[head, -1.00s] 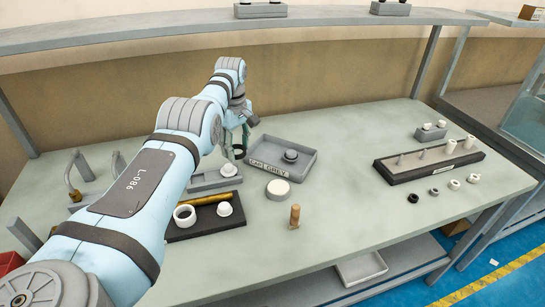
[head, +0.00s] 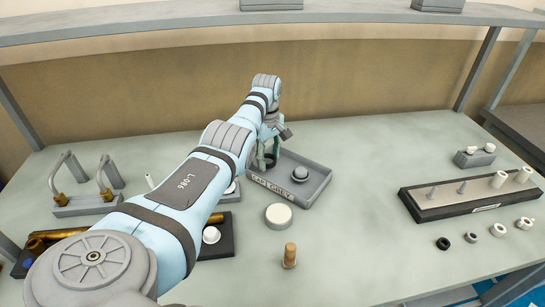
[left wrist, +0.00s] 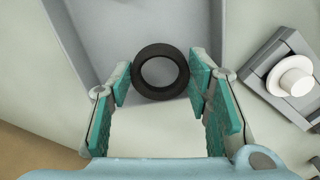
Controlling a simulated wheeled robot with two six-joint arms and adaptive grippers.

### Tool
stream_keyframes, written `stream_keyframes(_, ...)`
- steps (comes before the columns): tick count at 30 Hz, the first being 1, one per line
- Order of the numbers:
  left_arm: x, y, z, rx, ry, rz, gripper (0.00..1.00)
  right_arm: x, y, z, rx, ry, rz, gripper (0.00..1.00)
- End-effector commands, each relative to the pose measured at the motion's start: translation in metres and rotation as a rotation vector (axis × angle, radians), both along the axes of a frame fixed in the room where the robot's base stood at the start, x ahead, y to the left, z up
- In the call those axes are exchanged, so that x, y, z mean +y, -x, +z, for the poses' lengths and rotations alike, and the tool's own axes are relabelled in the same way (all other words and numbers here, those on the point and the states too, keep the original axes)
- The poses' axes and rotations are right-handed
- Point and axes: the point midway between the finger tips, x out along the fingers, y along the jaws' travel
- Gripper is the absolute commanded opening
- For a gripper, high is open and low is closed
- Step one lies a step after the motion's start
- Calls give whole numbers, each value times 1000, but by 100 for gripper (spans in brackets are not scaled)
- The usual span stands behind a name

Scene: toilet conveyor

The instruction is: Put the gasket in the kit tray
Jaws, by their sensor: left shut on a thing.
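The gasket is a black ring (left wrist: 140,72) in the left wrist view, between the fingertips of my left gripper (left wrist: 160,80). The gripper is shut on its two sides. In the head view my left gripper (head: 268,158) and the dark gasket (head: 270,161) are at the left back part of the grey kit tray (head: 318,190), partly hidden by my arm. The tray has a label on its front and holds a grey cap (head: 300,174). I cannot tell whether the gasket touches the tray floor. My right gripper is not in view.
A white disc (head: 278,216) and a wooden peg (head: 290,256) stand in front of the tray. A pegged rack (head: 430,210) and several small rings (head: 470,237) lie to the right. Hook-shaped handles (head: 85,190) stand at the left. A shelf (head: 350,22) runs above the back.

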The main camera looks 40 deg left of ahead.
Motion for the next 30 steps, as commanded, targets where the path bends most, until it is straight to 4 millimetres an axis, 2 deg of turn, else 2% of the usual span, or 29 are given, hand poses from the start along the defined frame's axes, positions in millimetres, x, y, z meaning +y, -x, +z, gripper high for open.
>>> stream_keyframes(1, -1, -1, -14, 2, 2, -1, 25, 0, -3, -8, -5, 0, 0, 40)
stream_keyframes(3, -2, -1, -23, 3, 1, -3, 25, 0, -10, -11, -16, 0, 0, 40)
stream_keyframes(8, -3, -2, -21, 0, 0, -4, 22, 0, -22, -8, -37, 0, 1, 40)
stream_keyframes(14, -1, -1, -26, 1, -1, -3, 22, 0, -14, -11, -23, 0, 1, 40)
stream_keyframes(15, -2, -2, -26, 0, -1, -3, 46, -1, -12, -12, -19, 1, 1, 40)
stream_keyframes(19, -2, -2, -25, 0, -1, -4, 65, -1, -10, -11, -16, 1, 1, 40)
stream_keyframes(27, -3, -3, -24, 0, -1, -5, 65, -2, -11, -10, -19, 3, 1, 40)
stream_keyframes(30, -2, -3, -16, -1, -2, -5, 65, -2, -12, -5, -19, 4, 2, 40)
